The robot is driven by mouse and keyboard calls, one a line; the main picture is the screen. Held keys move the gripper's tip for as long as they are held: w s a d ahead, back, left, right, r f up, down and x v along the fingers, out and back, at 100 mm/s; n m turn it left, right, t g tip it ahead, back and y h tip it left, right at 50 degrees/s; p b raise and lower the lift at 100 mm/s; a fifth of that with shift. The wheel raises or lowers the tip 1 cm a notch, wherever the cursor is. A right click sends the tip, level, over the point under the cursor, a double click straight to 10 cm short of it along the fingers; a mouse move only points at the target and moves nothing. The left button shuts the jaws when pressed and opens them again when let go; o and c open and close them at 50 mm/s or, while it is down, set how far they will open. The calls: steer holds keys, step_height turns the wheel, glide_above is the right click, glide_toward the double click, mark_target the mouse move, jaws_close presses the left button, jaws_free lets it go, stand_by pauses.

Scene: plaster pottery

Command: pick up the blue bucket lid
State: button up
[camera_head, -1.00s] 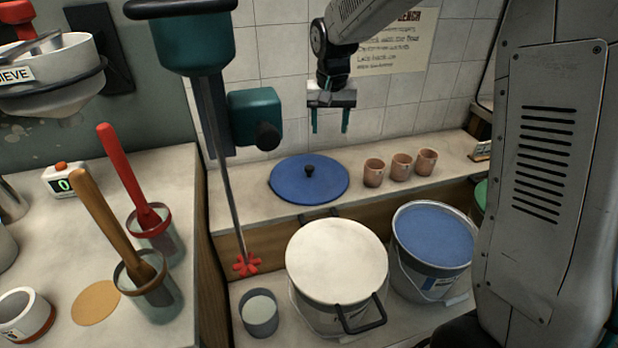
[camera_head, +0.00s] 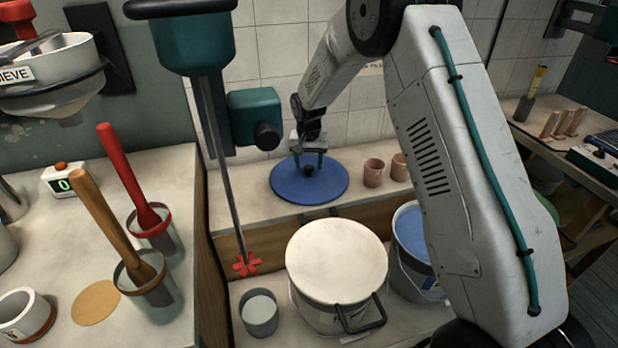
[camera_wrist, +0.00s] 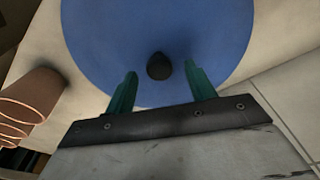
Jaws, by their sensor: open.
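The blue bucket lid (camera_head: 300,190) is a flat round disc lying on the ledge against the tiled wall. It has a dark knob (camera_wrist: 158,66) at its middle. My gripper (camera_head: 308,165) is over the lid, with its fingers on either side of the knob in the head view. In the wrist view my gripper (camera_wrist: 160,92) is open, its two teal fingers apart and the knob between and just beyond their tips. I cannot tell how high the tips are above the lid. The blue lid (camera_wrist: 100,40) fills the top of the wrist view.
Terracotta cups (camera_head: 373,172) stand just right of the lid; my arm partly hides the row. Below the ledge are a white-topped bucket (camera_head: 336,255) and a bucket with blue contents (camera_head: 408,235). A mixer's shaft (camera_head: 222,170) hangs left of the lid.

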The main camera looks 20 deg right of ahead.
step_height(320, 180, down, 3)
steer(key=shift+w+r, duration=0.1)
steer(key=shift+r, duration=0.05)
jaws_close()
steer(key=shift+r, duration=0.1)
